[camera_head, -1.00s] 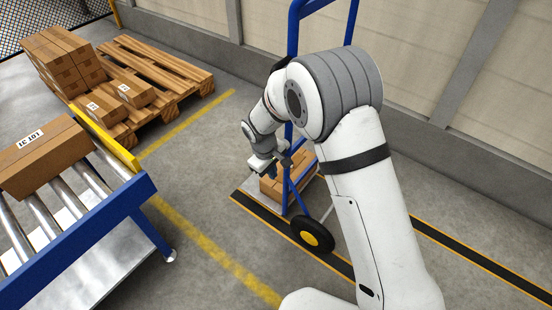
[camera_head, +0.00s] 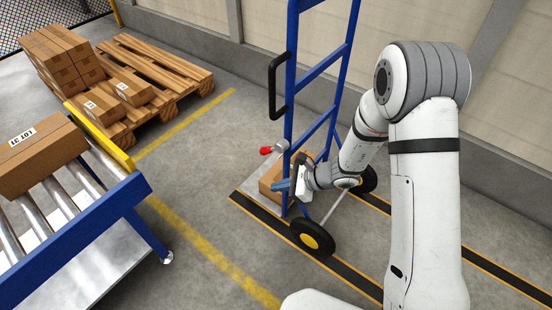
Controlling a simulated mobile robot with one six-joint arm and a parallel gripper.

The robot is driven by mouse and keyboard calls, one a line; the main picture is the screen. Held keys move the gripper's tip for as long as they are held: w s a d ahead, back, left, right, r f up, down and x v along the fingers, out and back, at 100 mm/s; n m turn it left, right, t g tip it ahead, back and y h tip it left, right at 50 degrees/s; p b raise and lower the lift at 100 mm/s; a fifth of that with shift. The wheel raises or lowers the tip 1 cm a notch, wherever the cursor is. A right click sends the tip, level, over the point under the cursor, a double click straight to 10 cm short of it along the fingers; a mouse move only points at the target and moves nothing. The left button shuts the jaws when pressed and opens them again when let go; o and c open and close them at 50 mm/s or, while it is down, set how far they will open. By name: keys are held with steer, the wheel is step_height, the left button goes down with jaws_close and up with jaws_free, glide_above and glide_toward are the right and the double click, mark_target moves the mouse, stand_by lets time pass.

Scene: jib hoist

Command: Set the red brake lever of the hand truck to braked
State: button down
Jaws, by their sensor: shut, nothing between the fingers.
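The blue hand truck (camera_head: 289,75) stands upright at the wall side, on the black and yellow floor strip. Its red brake lever (camera_head: 266,151) sticks out to the left from a grey pivot (camera_head: 281,146) on the near upright. My gripper (camera_head: 279,185) is shut and empty, below and slightly right of the red lever, apart from it in the picture. It is in front of the hand truck's lower frame and partly hides a cardboard box (camera_head: 268,183) on the truck.
A roller conveyor (camera_head: 140,190) carrying a labelled box (camera_head: 40,155) stands at the left. A wooden pallet (camera_head: 170,65) with several boxes is behind it. The wall rises behind the truck. Open floor lies between conveyor and truck.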

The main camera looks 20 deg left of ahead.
mark_target(273, 149)
steer(key=w+d+m+t, duration=0.4)
steer(key=w+m+t, duration=0.25)
steer(key=m, duration=0.25)
steer(key=w+a+f+b, duration=0.2)
steer(key=w+a+b, duration=0.1)
steer(key=a, duration=0.7)
steer(key=shift+w+a+g+y+b, duration=0.15)
steer(key=shift+w+g+y+b, duration=0.15)
steer(key=shift+w+g+b, duration=0.25)
steer(key=shift+w+f, duration=0.1)
steer(key=shift+w, duration=0.05)
